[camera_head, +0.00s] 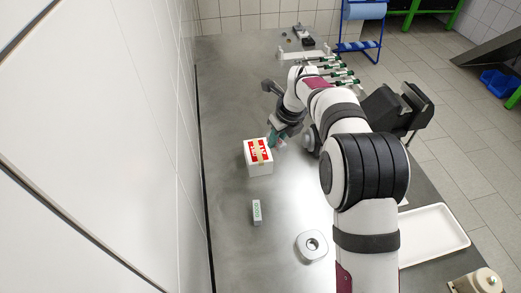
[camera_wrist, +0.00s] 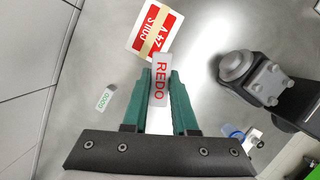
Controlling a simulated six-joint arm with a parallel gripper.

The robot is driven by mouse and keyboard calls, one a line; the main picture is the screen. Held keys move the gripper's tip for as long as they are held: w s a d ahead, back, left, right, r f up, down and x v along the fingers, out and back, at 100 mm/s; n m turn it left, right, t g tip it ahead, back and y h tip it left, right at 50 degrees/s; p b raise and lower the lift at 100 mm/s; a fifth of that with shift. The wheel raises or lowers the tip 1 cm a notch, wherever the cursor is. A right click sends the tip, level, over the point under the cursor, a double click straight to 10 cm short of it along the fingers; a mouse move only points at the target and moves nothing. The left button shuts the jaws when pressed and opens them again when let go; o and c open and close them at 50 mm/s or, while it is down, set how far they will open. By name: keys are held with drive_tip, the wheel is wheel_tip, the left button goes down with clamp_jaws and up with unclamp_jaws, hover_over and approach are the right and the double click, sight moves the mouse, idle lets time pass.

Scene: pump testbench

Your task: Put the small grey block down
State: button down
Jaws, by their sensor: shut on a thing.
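My gripper (camera_wrist: 159,78) has two green fingers, shut on a small grey block (camera_wrist: 159,66) marked REDO in red. The block stands out beyond the fingertips and in the wrist view its end reaches the edge of the coils box. In the head view my gripper (camera_head: 275,139) is just above and right of that box; the held block is too small there to make out clearly. I cannot tell how high the block is above the bench (camera_head: 232,100).
Bench around the green-marked block is clear.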

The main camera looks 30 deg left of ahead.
hover_over(259, 157)
drive_tip(key=f, duration=0.1)
drive_tip(key=d+f, duration=0.1)
drive_tip(key=f, duration=0.1)
drive_tip(key=shift+s+f, duration=0.15)
drive_tip(key=shift+s, duration=0.05)
drive_tip(key=shift+f, duration=1.8)
drive_tip(key=shift+f, duration=0.1)
drive_tip(key=c, duration=0.7)
unclamp_jaws()
